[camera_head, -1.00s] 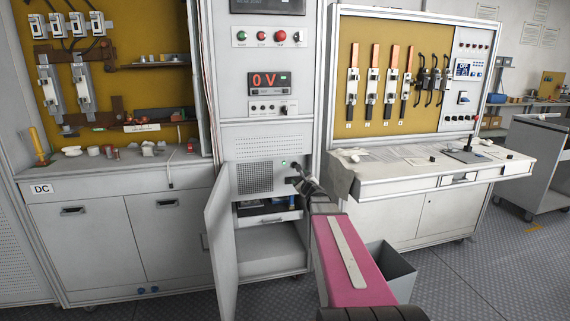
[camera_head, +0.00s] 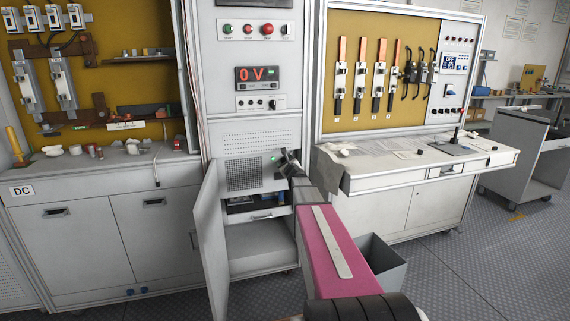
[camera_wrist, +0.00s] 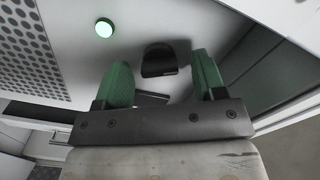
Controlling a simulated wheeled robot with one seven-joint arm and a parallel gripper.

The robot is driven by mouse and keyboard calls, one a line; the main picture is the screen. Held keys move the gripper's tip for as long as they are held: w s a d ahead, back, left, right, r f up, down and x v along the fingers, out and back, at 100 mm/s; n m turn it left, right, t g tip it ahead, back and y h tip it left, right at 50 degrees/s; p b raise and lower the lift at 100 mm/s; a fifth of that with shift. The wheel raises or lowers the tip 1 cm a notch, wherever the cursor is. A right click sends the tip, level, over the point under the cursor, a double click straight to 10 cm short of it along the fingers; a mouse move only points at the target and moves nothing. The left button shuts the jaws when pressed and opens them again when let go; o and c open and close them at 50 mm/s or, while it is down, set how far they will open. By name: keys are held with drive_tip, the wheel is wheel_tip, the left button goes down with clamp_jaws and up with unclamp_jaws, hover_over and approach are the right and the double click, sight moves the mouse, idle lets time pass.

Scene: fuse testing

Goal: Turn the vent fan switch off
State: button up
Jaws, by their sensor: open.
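The switch, a black knob (camera_wrist: 160,60) on a pale panel (camera_wrist: 150,20), shows in the wrist view, beside a lit green lamp (camera_wrist: 104,28). I take it for the vent fan switch; no label is readable. My gripper (camera_head: 289,161) is at this panel in the head view and hides the knob there. Its two green-padded fingers are apart, one on each side of the knob in the wrist view. Whether they touch it, I cannot tell. The green lamp (camera_head: 274,158) is lit in the head view, right of a perforated grille (camera_head: 243,174).
Below the panel, a cabinet door (camera_head: 208,240) hangs open on the left. A drawer (camera_head: 262,215) sits beneath the panel. A grey bin (camera_head: 385,265) stands on the floor right of my arm. A white workbench (camera_head: 430,172) stands to the right.

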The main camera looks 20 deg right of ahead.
drive_tip(key=shift+w, duration=0.3)
drive_tip(key=c, duration=0.9)
